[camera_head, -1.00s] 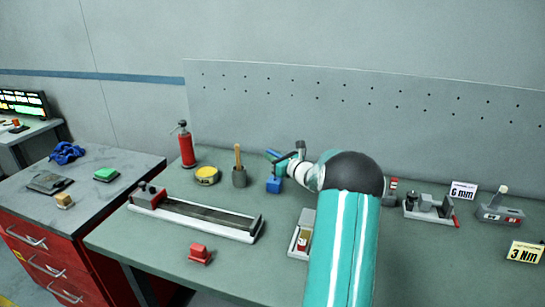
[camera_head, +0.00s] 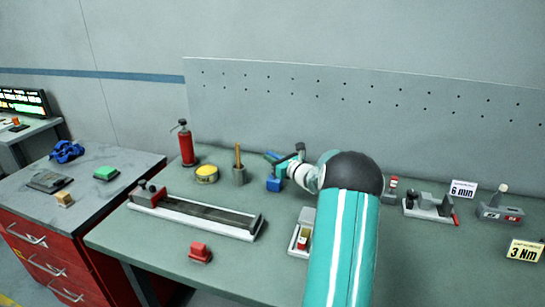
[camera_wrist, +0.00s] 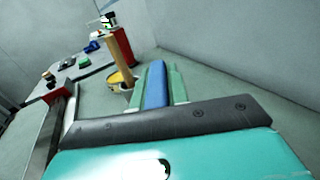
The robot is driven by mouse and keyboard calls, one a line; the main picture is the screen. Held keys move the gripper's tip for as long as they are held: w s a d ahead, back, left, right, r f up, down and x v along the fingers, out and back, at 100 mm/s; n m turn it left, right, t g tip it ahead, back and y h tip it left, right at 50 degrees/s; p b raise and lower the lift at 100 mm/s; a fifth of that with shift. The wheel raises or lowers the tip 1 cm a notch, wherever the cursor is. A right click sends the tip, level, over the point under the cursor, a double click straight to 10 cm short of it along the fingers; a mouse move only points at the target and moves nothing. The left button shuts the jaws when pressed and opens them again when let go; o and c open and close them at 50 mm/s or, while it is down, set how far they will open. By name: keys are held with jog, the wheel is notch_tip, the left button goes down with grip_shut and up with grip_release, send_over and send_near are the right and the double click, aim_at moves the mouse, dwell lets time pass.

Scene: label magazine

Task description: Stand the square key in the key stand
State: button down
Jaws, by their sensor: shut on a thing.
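My gripper (camera_head: 277,160) is over the back middle of the bench, with its teal fingers pointing left. In the wrist view my gripper (camera_wrist: 160,88) has a long blue bar (camera_wrist: 156,84) between its two green fingers, and is shut on it. I take this bar to be the square key; its far end is not clear. In the head view a small blue block (camera_head: 274,185) shows just below the fingers; I cannot tell whether it is the stand or joined to the held piece. No other thing is clearly the key stand.
A grey cup with a wooden stick (camera_head: 239,176) stands left of my gripper, beside a yellow tin (camera_head: 206,174) and a red extinguisher (camera_head: 186,147). A long grey rail fixture (camera_head: 200,216) and a red block (camera_head: 200,252) lie nearer. The pegboard (camera_head: 350,110) rises behind.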

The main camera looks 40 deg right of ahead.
jog(key=shift+f, duration=1.75)
jog(key=c, duration=1.3)
grip_release()
notch_tip(320, 180, up, 3)
jog(key=s+a+r, duration=0.9)
jog(key=s+r, duration=0.1)
jog(key=shift+s, duration=0.4)
